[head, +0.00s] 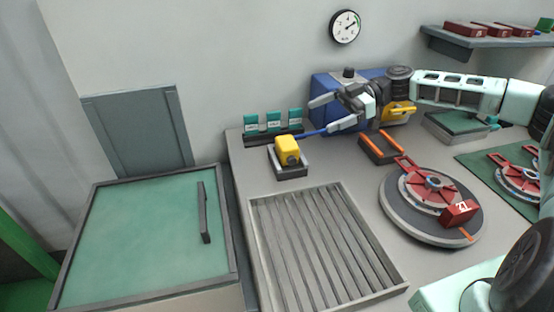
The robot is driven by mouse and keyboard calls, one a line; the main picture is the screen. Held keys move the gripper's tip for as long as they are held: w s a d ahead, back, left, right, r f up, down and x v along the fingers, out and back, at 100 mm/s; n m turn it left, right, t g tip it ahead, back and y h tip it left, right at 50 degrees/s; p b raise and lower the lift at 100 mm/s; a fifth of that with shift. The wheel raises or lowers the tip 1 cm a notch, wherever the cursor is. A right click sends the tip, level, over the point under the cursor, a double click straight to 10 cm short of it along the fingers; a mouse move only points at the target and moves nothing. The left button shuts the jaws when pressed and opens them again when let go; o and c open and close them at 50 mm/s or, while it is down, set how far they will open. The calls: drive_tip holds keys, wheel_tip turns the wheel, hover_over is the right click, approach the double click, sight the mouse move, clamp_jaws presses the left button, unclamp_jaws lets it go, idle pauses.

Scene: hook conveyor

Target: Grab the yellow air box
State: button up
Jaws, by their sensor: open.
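A yellow box (287,149) with a dark round fitting on its front sits in a small dark tray (291,171) left of the middle. A blue bar or hose (312,133) runs from beside it toward my lower finger. My gripper (328,115) reaches in from the right, fingers pointing left. It is open, with nothing seen between the fingers, and is up and to the right of the yellow box, apart from it. Another yellow piece (399,108) shows just behind and below my wrist. I cannot tell what it is.
An orange-edged dark tray (381,148) lies below my gripper. A blue case (335,91) stands behind it. Teal cards (273,122) stand at the back. A ribbed grey tray (320,245) and a round turntable (432,228) with red parts fill the front.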

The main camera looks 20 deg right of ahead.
drive_tip(key=b, duration=0.5)
approach(279, 151)
drive_tip(key=x, duration=0.9)
drive_tip(key=shift+a+p, duration=0.2)
drive_tip(key=shift+p, duration=0.15)
drive_tip(key=c, duration=1.1)
